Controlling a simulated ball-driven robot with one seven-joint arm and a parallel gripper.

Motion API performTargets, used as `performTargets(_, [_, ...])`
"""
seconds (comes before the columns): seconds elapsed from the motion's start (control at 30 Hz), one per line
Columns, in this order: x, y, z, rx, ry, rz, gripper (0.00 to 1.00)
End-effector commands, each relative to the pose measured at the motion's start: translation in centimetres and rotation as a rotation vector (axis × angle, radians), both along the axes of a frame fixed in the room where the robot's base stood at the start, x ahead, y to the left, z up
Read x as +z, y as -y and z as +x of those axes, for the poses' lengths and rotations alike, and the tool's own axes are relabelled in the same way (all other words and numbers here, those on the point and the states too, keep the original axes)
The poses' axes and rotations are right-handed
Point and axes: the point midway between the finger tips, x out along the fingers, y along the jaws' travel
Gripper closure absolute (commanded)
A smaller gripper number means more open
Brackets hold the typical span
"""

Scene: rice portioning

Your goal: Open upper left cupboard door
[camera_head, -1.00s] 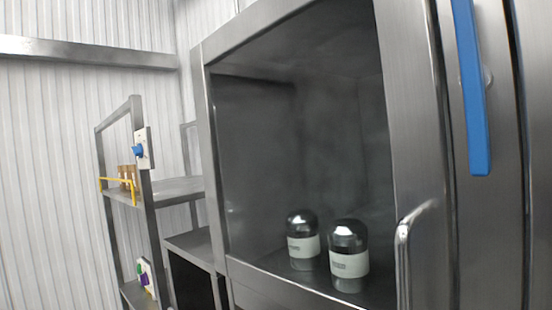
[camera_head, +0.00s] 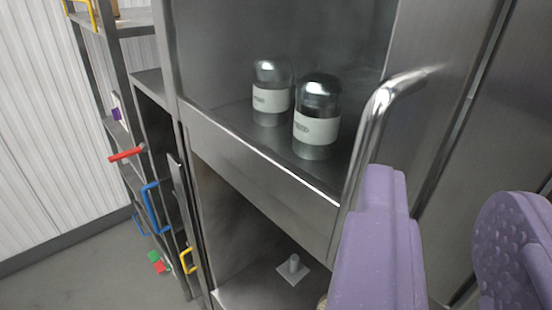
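The upper cupboard (camera_head: 260,150) is visibly open at the left, its dark interior showing. A grey metal door panel (camera_head: 440,50) stands at the right of the opening, with a curved chrome handle (camera_head: 375,115) on it. My gripper (camera_head: 450,195) is at the lower right with two purple fingers wide apart and nothing seen between them. The left finger lies just below the handle in the picture and overlaps its lower end. I cannot tell whether they touch. The door's hinge and full angle are out of view.
Two glass jars, a left one (camera_head: 271,95) and a right one (camera_head: 316,118), stand inside on the cupboard floor. Below is an open compartment with a small grey knobbed piece (camera_head: 293,268). Shelving with coloured handles, one red (camera_head: 126,155), stands at the left; floor beside it is clear.

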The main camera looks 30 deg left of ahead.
Motion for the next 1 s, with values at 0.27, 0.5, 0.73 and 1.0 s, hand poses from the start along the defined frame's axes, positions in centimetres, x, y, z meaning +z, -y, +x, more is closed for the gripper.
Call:
performTargets(0.27, [-2.1,-1.9,0.4,0.102,-0.008,0.043,0.71])
performTargets(0.5, [-2.0,-3.0,4.5,0.099,-0.007,0.041,0.71])
performTargets(0.73, [-2.0,-3.5,6.4,0.097,-0.005,0.042,0.71])
performTargets(1.0, [-2.0,-3.5,6.5,0.097,-0.005,0.041,0.8])
